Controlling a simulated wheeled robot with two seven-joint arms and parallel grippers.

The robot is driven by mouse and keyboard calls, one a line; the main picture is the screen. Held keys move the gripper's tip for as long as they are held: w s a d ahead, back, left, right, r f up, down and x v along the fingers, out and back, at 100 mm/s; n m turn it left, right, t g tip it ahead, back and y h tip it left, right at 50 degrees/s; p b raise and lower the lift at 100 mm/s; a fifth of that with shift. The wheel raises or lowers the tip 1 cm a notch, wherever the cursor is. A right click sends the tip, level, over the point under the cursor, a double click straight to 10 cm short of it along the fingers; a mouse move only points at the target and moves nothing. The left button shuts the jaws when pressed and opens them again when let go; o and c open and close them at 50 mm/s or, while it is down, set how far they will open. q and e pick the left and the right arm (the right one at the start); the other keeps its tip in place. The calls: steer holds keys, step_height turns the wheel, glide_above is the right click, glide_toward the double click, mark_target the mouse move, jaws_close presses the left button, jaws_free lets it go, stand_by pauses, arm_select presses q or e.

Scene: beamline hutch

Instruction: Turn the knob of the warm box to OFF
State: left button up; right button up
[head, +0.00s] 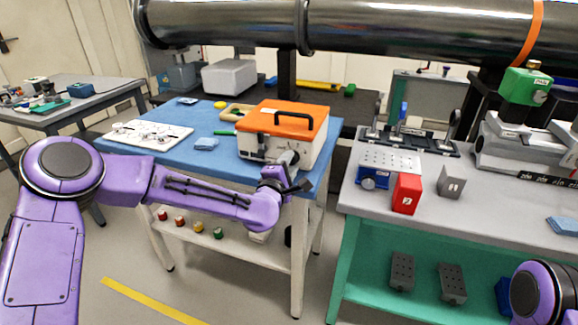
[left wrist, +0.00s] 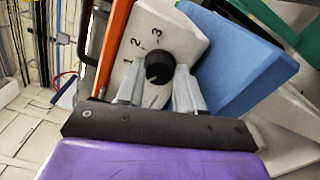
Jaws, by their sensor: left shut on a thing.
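The warm box (head: 312,150) is a white box with an orange lid and black handle, standing on the blue-topped table. Its front panel (left wrist: 185,35) in the left wrist view carries the marks 1, 2 and 3 around a round black knob (left wrist: 160,67). My left gripper (head: 287,158) is at the front of the box, and its grey fingers (left wrist: 158,84) are shut on the knob from both sides. Where the knob points is hard to tell, and no OFF mark is visible. The knob is hidden in the head view. My right gripper is out of view.
A white plate (head: 148,133) with small parts and a blue cloth (head: 206,144) lie left of the box on the blue table top (head: 232,169). A grey bench (head: 480,205) with a red block (head: 407,194) stands to the right. A large metal pipe (head: 400,38) runs overhead.

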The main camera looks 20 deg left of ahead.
arm_select(q)
steer(key=o, duration=1.1)
steer(key=shift+a, duration=0.1)
steer(key=shift+c, duration=0.2)
steer(key=shift+s, duration=0.1)
steer(key=s+b, duration=0.1)
steer(key=s, duration=0.9)
steer(key=shift+s+a, duration=0.2)
